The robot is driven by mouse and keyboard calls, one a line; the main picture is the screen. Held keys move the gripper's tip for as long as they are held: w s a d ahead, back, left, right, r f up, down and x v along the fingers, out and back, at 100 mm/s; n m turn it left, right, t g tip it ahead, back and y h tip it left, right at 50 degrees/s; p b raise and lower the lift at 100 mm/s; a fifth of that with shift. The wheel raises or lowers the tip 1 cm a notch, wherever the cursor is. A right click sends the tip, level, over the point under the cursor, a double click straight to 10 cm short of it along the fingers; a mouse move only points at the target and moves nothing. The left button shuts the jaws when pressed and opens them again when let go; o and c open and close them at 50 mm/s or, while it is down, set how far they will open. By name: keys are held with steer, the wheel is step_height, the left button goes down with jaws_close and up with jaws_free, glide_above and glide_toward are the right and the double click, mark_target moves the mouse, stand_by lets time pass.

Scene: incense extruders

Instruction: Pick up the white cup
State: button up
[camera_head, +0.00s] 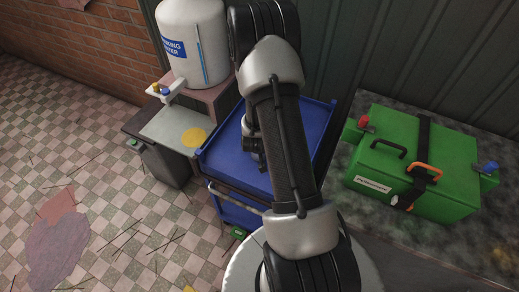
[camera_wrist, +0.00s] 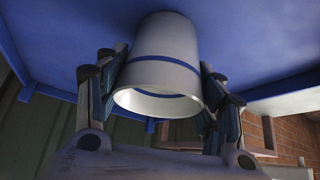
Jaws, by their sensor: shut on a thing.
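The white cup (camera_wrist: 162,55), with blue bands, shows in the wrist view. My gripper (camera_wrist: 160,80) is shut on it, one finger on each side of its wall. The cup's open rim faces the camera and its other end is toward the blue cart top (camera_wrist: 255,40). I cannot tell whether the cup touches that surface. In the head view, my arm hides the cup, and only a dark part of my gripper shows over the blue cart (camera_head: 225,165).
A white water dispenser (camera_head: 195,45) on a stand is at the cart's back left. A green case (camera_head: 425,160) lies on a dark surface to the right. A grey bin (camera_head: 165,165) stands left of the cart. Tiled floor with scattered sticks is at left.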

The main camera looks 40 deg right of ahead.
step_height(320, 180, up, 20)
steer(key=p, duration=0.9)
steer(key=w+a+r+n+y+b, duration=0.1)
steer(key=a+r+n, duration=0.1)
steer(key=a, duration=0.6)
steer(key=w+a+r+n+t+y+b, duration=0.1)
steer(key=a+n, duration=0.3)
steer(key=a, duration=0.5)
steer(key=w+a+r+n+t+y+b, duration=0.1)
steer(key=w+a+r+n+y, duration=0.1)
steer(key=a, duration=0.7)
step_height(320, 180, up, 2)
steer(key=shift+a+n+y, duration=0.25)
steer(key=shift+n+y, duration=0.05)
steer(key=shift+n, duration=0.2)
steer(key=shift+d+r, duration=0.1)
